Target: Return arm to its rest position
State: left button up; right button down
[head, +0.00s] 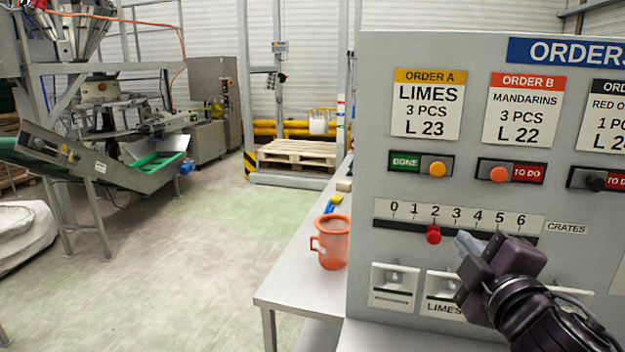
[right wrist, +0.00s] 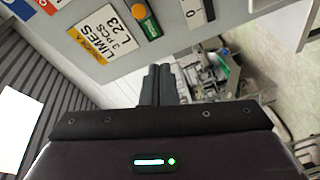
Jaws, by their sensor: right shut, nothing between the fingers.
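My right gripper (head: 467,243) is in front of the grey orders panel (head: 372,120), at the lower right of the head view. Its fingers are shut with nothing between them. The fingertips are just right of the red slider knob (head: 433,234), which stands under the 2 on the crates scale. My left gripper is not in view.
The Order A switch (head: 437,169) shows green DONE; the Order B switch (head: 499,174) shows red TO DO. An orange mug (head: 332,243) stands on the white table (head: 285,285) left of the panel. Open floor (head: 180,250) lies further left, before a conveyor machine (head: 110,165).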

jog(key=s+f+m+g+h, duration=0.15)
jog(key=f+m+g, duration=0.25)
jog(key=f, duration=0.7)
jog(key=s+f+m+g+y, duration=0.1)
jog(key=s+f+m+g, duration=0.2)
jog(key=f, duration=0.8)
jog(key=s+a+f+m+g, duration=0.3)
jog(key=s+f+m+g, duration=0.3)
jog(key=s+f, duration=0.75)
notch_tip(320, 180, down, 31)
jog(key=s+n+g+b, duration=0.1)
jog(key=s+g+b, duration=0.1)
jog(key=g, duration=0.1)
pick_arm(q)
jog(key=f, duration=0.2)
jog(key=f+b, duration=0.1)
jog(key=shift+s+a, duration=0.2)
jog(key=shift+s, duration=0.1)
pick_arm(e)
jog(key=s+d+f, duration=0.3)
jog(key=s+f, duration=1.6)
jog(key=f, duration=0.1)
jog(key=shift+s+d+f+g, duration=0.2)
jog(key=shift+s+f+g, duration=0.1)
jog(key=shift+g, duration=0.1)
